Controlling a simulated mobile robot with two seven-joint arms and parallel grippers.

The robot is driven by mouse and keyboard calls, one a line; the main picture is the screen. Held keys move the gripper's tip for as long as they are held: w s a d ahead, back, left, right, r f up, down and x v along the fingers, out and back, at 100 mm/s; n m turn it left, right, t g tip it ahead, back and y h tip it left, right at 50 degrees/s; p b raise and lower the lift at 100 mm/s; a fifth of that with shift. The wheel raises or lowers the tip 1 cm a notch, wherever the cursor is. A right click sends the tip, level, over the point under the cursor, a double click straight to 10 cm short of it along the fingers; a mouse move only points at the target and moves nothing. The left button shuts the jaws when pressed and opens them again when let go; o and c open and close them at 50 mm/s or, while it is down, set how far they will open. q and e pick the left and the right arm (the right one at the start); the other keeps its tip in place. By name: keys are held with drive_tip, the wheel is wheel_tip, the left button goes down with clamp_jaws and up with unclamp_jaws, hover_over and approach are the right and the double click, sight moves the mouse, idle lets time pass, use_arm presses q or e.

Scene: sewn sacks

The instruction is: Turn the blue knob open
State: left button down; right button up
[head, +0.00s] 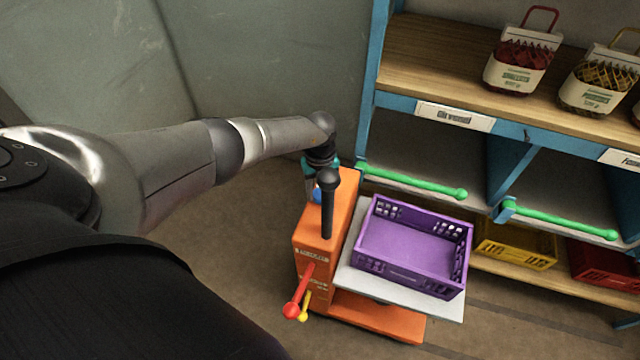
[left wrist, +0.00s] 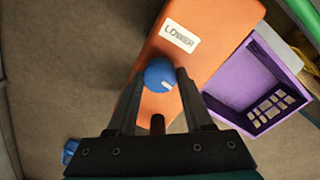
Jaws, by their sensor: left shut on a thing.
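The blue knob (left wrist: 160,75) sits on top of the orange lift unit (left wrist: 205,25), by a white label reading "LOWER". In the left wrist view my left gripper (left wrist: 161,85) has its two dark fingers on either side of the knob, shut on it. A short white mark shows on the knob's lower right face. In the head view only a bit of the blue knob (head: 317,194) shows beside my left gripper (head: 318,188), behind a black post. My right gripper is in neither view.
A purple crate (head: 463,262) stands on a grey platform (head: 350,278) beside the orange unit. Red (head: 303,290) and yellow levers (head: 304,308) stick out of its front. A blue shelf rack (head: 362,110) with green bars and bagged goods stands behind, to the right.

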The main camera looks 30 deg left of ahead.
use_arm(q)
drive_tip(key=shift+c, duration=1.5)
unclamp_jaws()
drive_tip(key=shift+r, duration=0.1)
wheel_tip(320, 180, up, 8)
drive_tip(key=p, duration=0.3)
drive_tip(key=shift+p, duration=0.35)
wheel_tip(320, 180, up, 7)
drive_tip(key=p, duration=0.1)
hover_over(320, 193)
drive_tip(key=shift+r, duration=0.1)
